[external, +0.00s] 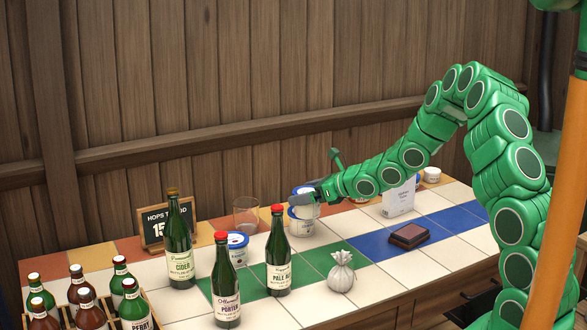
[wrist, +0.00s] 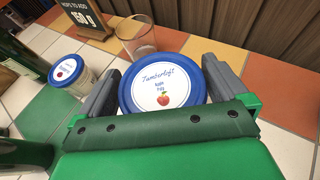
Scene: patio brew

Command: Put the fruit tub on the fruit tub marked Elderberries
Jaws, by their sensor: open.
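In the external view this upper tub (external: 307,211) appears stacked on a lower blue-rimmed tub (external: 300,228), with my gripper (external: 303,197) at the upper one. The lower tub's marking cannot be read. Another blue-lidded tub (external: 237,244) stands to the left; it shows in the wrist view (wrist: 68,72) with a red fruit picture. I cannot read Elderberries anywhere.
A clear glass (external: 246,215) and a chalkboard sign (external: 160,226) stand behind. Green bottles, including a pale ale bottle (external: 278,255), stand in front at left.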

